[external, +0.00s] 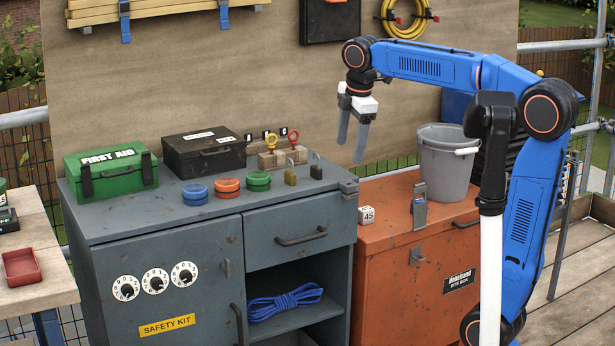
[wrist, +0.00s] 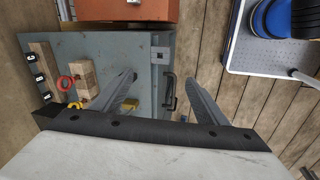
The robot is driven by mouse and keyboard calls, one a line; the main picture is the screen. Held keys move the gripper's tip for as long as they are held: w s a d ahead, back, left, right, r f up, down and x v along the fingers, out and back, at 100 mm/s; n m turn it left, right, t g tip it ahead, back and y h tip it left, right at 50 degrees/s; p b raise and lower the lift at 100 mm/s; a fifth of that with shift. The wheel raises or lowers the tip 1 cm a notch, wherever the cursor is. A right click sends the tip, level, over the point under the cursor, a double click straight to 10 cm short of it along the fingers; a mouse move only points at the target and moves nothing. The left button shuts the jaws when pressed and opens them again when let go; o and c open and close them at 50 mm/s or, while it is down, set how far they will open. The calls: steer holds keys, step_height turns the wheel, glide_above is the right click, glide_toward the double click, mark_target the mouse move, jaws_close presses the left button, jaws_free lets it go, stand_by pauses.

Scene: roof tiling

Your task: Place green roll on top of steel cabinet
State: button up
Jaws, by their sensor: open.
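The green roll (external: 258,181) lies flat on the top of the grey-blue steel cabinet (external: 120,220), near its front edge. A red-orange roll (external: 228,187) and a blue roll (external: 195,194) lie in a row to its left. My gripper (external: 351,150) is open and empty, above the right end of the cabinet top and apart from the roll. The wrist view shows its two fingers spread (wrist: 165,77) over the cabinet's corner. The green roll does not show in the wrist view.
On the cabinet stand a green first aid box (external: 110,170), a black case (external: 204,152), wooden blocks with rings (external: 283,157) and padlocks (external: 316,168).

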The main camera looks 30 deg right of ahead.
steer(key=s+d+f+m+t, duration=0.1)
steer(key=s+d+f+m, duration=0.6)
steer(key=s+f, duration=0.3)
steer(key=s+d+f+m+t, duration=0.1)
steer(key=s+d+f+m, duration=0.7)
steer(key=s, duration=0.5)
step_height(320, 180, down, 3)
steer(key=shift+r+m, duration=0.2)
steer(key=shift+m, duration=0.6)
